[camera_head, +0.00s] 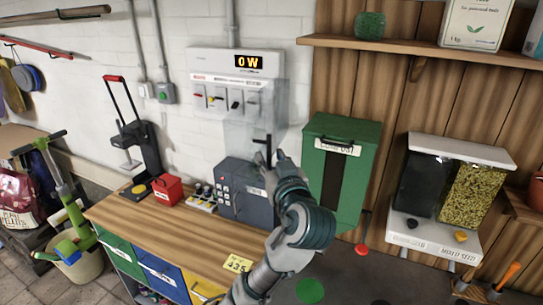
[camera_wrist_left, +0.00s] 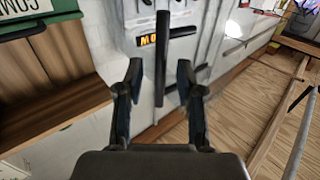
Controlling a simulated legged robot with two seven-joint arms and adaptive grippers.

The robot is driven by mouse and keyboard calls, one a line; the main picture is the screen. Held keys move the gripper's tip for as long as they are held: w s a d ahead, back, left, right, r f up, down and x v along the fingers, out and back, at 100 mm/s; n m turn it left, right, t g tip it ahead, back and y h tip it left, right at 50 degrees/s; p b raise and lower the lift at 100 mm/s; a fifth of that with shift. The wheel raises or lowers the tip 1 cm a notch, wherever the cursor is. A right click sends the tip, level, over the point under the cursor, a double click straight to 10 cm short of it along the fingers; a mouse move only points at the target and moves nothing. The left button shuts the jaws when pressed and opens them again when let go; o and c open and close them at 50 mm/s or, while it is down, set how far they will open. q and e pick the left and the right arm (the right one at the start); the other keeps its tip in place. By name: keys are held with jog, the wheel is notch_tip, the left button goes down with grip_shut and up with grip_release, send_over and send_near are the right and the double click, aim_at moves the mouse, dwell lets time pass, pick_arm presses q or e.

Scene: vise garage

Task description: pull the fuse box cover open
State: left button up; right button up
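The white fuse box (camera_head: 203,62) is on the white brick wall, with a lit "0 W" display and a row of switches. Its clear cover (camera_head: 262,108) shows in front of the right switches and reaches below the box; how far it stands out is hard to tell. A dark bar handle (camera_head: 269,146) is at the cover's lower end. My left gripper (camera_head: 268,160) is at this handle. In the left wrist view the handle (camera_wrist_left: 162,60) stands between the two spread fingers of the gripper (camera_wrist_left: 160,85), with gaps on both sides. My right gripper is not in view.
A grey keypad box (camera_head: 245,190) and a red box (camera_head: 167,189) stand on the wooden workbench (camera_head: 180,235) below. A green compost box (camera_head: 343,130) hangs close on the right. A wooden shelf (camera_head: 430,52) is at upper right.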

pick_arm(q)
jog(key=v, duration=1)
jog(key=shift+s+d, duration=0.15)
jog(key=shift+d, duration=0.2)
jog(key=shift+a, duration=0.1)
